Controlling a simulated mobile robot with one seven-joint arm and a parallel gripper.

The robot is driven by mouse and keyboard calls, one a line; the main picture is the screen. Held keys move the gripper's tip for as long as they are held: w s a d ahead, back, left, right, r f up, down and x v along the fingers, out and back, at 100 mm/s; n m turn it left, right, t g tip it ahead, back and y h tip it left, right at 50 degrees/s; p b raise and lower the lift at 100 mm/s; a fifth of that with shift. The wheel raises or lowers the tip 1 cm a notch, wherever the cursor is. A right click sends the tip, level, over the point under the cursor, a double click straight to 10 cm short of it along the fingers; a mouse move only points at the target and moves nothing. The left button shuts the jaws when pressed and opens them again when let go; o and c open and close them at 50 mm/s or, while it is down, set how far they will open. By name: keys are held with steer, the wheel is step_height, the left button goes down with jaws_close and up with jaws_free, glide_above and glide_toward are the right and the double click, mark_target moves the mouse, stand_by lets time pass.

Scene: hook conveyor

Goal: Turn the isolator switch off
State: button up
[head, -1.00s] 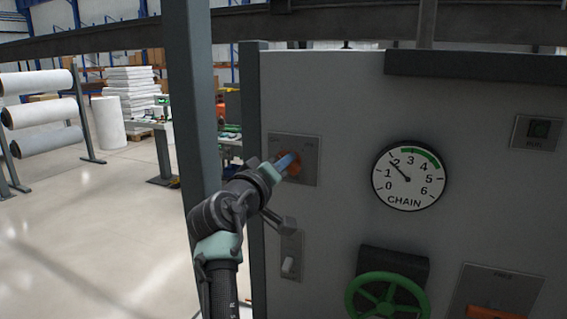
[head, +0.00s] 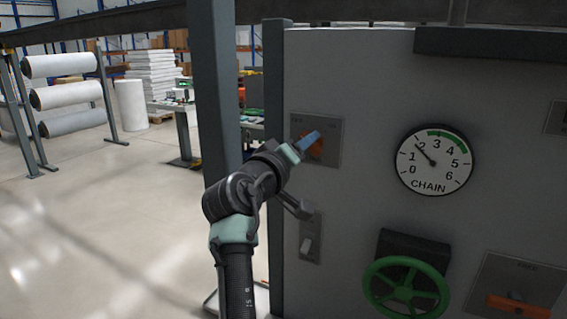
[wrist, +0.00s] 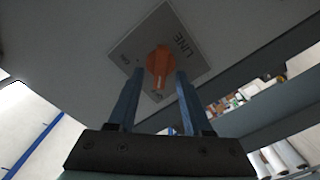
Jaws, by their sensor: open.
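The orange rotary switch (head: 317,150) sits on a grey square plate at the upper left of the panel. In the wrist view the orange knob (wrist: 159,64) is on a plate lettered LINE; the smaller marks are hard to read. A pale pointer mark on the knob faces the lower edge of the picture. My gripper (head: 308,141) is at the switch, its blue fingers partly covering the knob in the head view. In the wrist view my gripper (wrist: 158,72) is open, one finger on each side of the knob. I cannot tell whether they touch it.
The panel also holds a CHAIN gauge (head: 434,160) reading about 2, a green handwheel (head: 405,287), a small toggle switch (head: 307,246) and an orange handle (head: 518,306). A grey post (head: 214,90) stands left of the panel. Open floor lies farther left.

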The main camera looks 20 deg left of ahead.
steer(key=s+b, duration=0.3)
steer(key=s, duration=0.8)
steer(key=shift+s+a+b, duration=0.2)
steer(key=shift+s+b, duration=0.05)
steer(key=shift+b, duration=0.05)
steer(key=s+d+r+m+t+y, duration=0.1)
steer(key=s+d+r+m+t, duration=0.3)
steer(key=d+r, duration=0.55)
steer(key=s+d+r+m+t, duration=0.4)
steer(key=s+d+r, duration=0.4)
steer(key=s+d, duration=0.4)
steer(key=shift+s+d+m+t, duration=0.4)
steer(key=shift+s+t, duration=0.3)
steer(key=shift+s, duration=0.1)
steer(key=shift+c, duration=0.2)
